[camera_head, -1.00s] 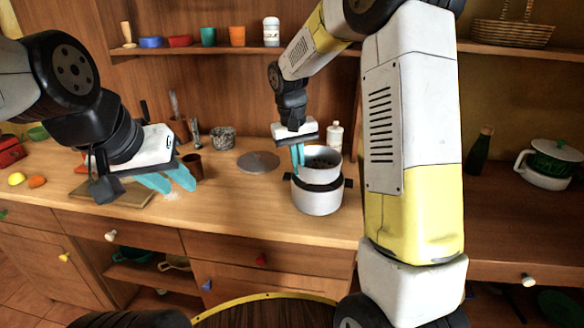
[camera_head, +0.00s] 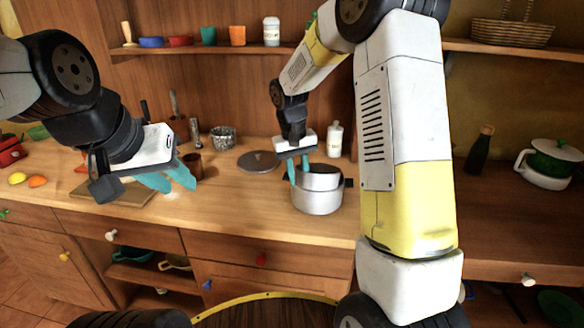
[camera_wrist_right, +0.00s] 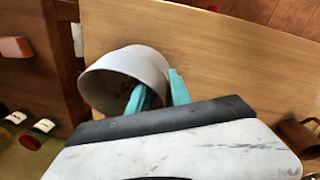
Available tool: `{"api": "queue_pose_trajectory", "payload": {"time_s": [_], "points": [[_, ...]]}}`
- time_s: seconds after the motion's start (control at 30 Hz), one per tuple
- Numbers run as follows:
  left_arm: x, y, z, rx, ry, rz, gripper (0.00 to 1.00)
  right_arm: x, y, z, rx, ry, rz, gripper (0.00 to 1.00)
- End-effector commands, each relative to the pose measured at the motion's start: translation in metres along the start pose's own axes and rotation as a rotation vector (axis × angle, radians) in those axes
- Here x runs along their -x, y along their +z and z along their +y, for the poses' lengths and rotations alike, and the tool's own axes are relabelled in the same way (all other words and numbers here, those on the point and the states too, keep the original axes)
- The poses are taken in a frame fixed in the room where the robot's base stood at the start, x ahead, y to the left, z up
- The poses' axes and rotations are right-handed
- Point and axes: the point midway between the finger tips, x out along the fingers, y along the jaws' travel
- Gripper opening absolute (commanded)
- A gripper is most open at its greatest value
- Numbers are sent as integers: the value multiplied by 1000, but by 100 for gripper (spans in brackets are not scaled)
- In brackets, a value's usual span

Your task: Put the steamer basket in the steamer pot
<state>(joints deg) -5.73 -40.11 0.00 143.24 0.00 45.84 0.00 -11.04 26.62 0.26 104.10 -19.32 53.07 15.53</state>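The steamer pot (camera_head: 316,203) stands on the wooden counter, pale metallic with a dark side handle. The light steamer basket (camera_head: 322,180) sits down inside it, its upper wall showing at the rim. My right gripper (camera_head: 298,171) is above the pot's left side, its teal fingers spread. In the right wrist view the basket (camera_wrist_right: 112,92) shows small holes in its floor. There the right gripper (camera_wrist_right: 160,92) has one finger inside the vessel and one outside, with the wall between them. My left gripper (camera_head: 172,180) is open and empty over the counter at left.
A round grey lid (camera_head: 259,161) lies left of the pot. A white bottle (camera_head: 334,140) stands behind it. A white pot with green (camera_head: 551,163) stands far right.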

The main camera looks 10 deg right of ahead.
Motion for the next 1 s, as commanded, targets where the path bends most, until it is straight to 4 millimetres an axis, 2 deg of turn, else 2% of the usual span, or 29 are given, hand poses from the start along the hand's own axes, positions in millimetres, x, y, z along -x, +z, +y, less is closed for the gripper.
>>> {"api": "queue_pose_trajectory", "payload": {"time_s": [0.2,0.33,0.8,1.0], "points": [[0,0,0,0,0,0,32,1,0,0,0,0,0,24],[0,0,0,0,0,0,32,11,0,0,-1,-1,3,24],[0,0,0,0,0,0,32,104,0,0,1,-1,4,24],[0,0,0,0,0,0,32,123,1,1,0,-1,2,24]]}}
